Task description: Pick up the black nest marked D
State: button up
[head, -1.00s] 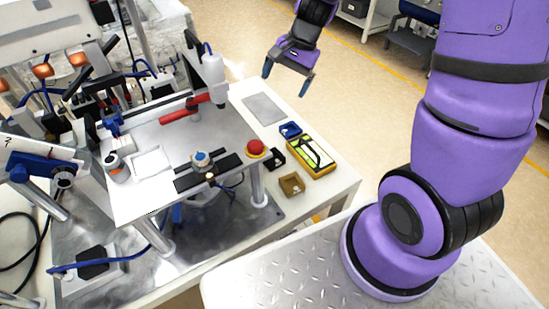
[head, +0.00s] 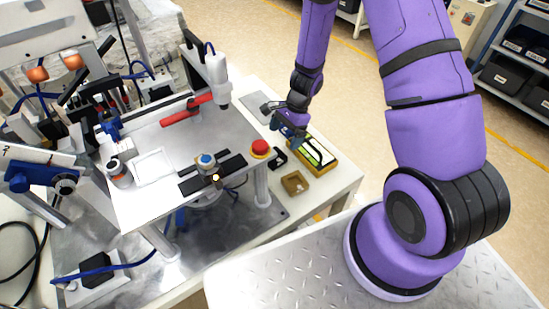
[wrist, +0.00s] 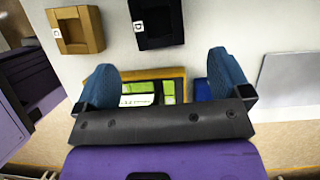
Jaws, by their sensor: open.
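The black nest marked D (wrist: 157,41) lies on the white table at the top middle of the wrist view, its white D label on its left side and its top cut by the picture edge. In the head view the black nest (head: 279,157) is a small dark shape just left of the yellow tray. My gripper (wrist: 165,76) is open and empty, its two blue fingers spread. The nest lies beyond the fingertips, not between them. In the head view my gripper (head: 290,138) is above the table by the nest and tray.
A yellow tray (head: 323,170) with green and white contents lies beside the nest; my gripper partly covers it. A gold nest (head: 295,184) sits nearer. A blue nest (wrist: 202,91) is partly hidden behind a finger. The machine's red button (head: 260,148) stands left of the nest.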

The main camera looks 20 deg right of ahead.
jog(key=shift+a+x, duration=0.15)
jog(key=shift+x, duration=1.65)
jog(key=shift+a+x, duration=0.1)
jog(key=shift+x, duration=1.65)
jog(key=shift+s+r, duration=0.1)
jog(key=shift+c, duration=0.3)
jog(key=c, duration=1.1)
